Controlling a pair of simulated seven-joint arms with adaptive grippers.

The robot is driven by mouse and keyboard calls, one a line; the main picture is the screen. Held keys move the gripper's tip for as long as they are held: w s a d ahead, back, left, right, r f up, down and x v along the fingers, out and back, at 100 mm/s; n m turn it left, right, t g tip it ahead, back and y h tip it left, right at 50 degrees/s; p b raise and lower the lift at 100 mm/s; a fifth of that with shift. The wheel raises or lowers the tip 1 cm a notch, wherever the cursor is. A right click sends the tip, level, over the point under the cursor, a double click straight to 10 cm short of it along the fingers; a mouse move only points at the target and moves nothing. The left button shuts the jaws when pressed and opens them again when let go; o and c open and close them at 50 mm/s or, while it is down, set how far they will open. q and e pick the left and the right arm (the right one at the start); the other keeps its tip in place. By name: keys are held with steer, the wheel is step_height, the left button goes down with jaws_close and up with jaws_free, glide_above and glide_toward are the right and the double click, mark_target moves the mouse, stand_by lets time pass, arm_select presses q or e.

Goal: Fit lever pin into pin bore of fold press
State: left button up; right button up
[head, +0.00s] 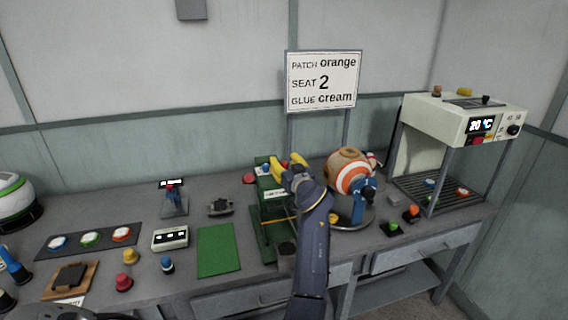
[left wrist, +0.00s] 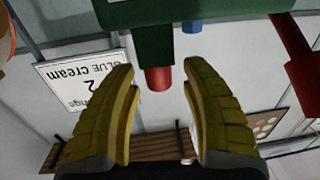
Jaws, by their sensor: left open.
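The green fold press (head: 266,229) stands on the bench, partly behind my left arm. My left gripper (head: 286,163) has yellow fingers and is open at the top of the press. In the left wrist view, a green part (left wrist: 140,22) fills the top, and a short red cylinder (left wrist: 158,79) sticks out of it. The red cylinder lies between the open fingertips, with a gap on each side. I cannot tell for sure whether it is the lever pin. The pin bore cannot be made out. My right gripper is not in view.
An orange-and-white striped ball (head: 348,172) sits on a stand right of the press. A sign (head: 323,80) stands behind. A heater-like machine (head: 462,118) is at the right. A green mat (head: 216,250) and several coloured knobs lie left of the press.

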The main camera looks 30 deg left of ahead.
mark_target(284, 162)
arm_select(q)
step_height(284, 162, up, 10)
stand_by(0.6)
